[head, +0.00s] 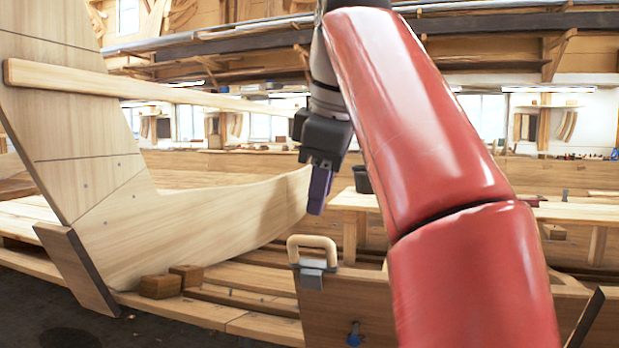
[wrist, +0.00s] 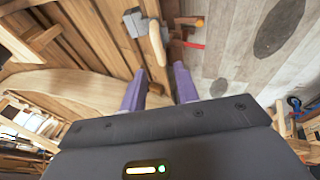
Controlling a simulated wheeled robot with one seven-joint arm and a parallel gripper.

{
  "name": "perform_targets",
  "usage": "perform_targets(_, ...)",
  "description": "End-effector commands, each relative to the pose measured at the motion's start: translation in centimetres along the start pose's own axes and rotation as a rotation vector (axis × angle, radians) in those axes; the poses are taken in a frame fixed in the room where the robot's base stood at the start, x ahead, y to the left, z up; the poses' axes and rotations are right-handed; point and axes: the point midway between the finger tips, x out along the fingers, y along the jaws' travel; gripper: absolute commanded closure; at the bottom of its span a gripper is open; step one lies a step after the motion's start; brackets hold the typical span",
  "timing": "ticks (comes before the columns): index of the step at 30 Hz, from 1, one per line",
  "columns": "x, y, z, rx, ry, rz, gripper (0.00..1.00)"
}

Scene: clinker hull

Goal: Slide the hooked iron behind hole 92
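A grey metal piece (head: 312,277) with a pale wooden loop handle (head: 312,242) sits at the top edge of an upright wooden board in the head view; it looks like the hooked iron. In the wrist view the grey piece (wrist: 135,22) and its handle (wrist: 157,42) lie beyond my fingertips. My gripper (head: 318,190) is above the handle, apart from it, fingers pointing down. In the wrist view its two purple fingers (wrist: 160,80) stand apart with nothing between them. No number 92 can be read; small dark dots show on the planking (head: 90,150).
A curved hull plank (head: 220,215) and tall post stand at left. Two wooden blocks (head: 160,286) rest on the timbers. A blue fitting (head: 354,335) is on the board's face. A bench (head: 580,212) stands at right behind my red arm. A red item (wrist: 186,44) shows near the handle.

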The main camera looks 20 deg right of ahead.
Motion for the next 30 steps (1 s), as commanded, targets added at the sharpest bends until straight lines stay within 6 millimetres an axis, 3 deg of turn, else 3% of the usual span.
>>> perform_targets(5, 0.4, 0.0, 0.0, -0.013, 0.000, -0.002, 0.69)
perform_targets(19, 6.2, -0.1, 0.1, -0.010, 0.001, 0.000, 0.69)
perform_targets(30, 8.6, 0.1, 0.0, -0.010, 0.001, 0.000, 0.69)
